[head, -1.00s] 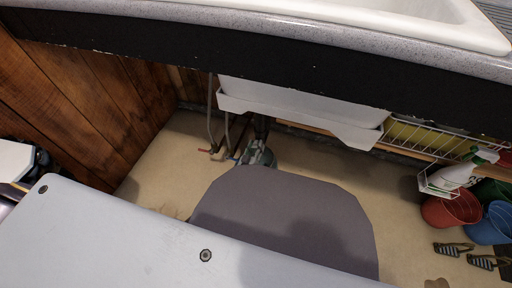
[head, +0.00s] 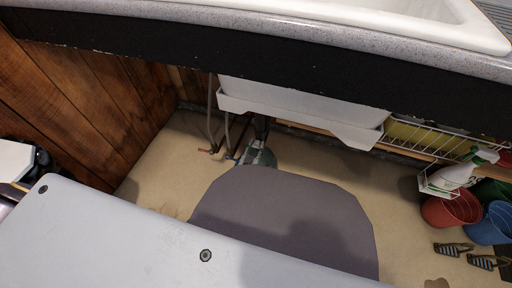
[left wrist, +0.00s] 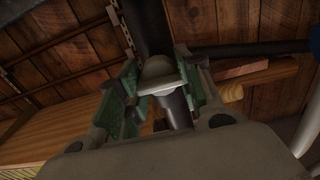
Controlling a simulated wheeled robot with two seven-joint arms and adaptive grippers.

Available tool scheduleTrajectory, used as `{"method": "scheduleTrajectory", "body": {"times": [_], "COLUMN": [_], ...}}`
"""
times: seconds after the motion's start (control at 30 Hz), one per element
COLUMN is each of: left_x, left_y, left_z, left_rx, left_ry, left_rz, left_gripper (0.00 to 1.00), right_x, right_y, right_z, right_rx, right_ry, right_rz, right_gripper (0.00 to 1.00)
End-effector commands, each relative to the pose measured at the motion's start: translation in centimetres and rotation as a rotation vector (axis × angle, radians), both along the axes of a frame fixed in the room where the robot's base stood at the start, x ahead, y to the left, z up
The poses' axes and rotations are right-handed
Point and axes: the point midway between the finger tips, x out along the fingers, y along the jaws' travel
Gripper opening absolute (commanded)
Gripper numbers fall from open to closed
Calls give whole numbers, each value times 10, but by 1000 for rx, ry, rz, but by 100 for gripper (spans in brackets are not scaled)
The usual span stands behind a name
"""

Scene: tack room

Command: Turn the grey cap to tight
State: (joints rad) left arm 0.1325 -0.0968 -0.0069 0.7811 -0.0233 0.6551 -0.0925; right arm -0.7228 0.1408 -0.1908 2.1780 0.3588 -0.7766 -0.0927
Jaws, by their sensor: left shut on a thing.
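My left gripper (head: 259,155) is under the sink, at the lower end of a dark vertical pipe, and shows small and partly hidden in the head view. In the left wrist view its two green-padded fingers (left wrist: 160,84) stand on either side of the grey cap (left wrist: 159,70) and are shut on it. The cap is a rounded collar around the pipe, with a dark pipe (left wrist: 148,25) behind it and a grey tube part in front. How tight the cap is cannot be told. My right gripper is not in view.
The sink counter edge (head: 250,60) overhangs the pipe. A wire rack, spray bottle (head: 455,175), red bucket (head: 450,209) and blue bucket (head: 492,226) stand at right. Open floor lies between.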

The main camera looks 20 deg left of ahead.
Motion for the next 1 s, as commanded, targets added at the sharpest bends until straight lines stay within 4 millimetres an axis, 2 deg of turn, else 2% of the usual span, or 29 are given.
{"method": "scheduleTrajectory", "body": {"times": [0.1, 0.13, 0.37, 0.77, 1.0], "left_x": [-1, -1, -1, -1, -8], "left_y": [0, 0, 0, 0, 0], "left_z": [-1, -1, -1, 0, -1], "left_rx": [1, 1, 0, -1, -1], "left_ry": [2, 2, 2, 1, 1], "left_rz": [0, 0, -1, 0, 0], "left_gripper": [12, 38, 66, 66, 66], "right_x": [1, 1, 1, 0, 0], "right_y": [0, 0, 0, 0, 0], "right_z": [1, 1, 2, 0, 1], "right_rx": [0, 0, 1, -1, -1], "right_ry": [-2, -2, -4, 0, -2], "right_rz": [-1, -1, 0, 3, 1], "right_gripper": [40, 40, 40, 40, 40]}}
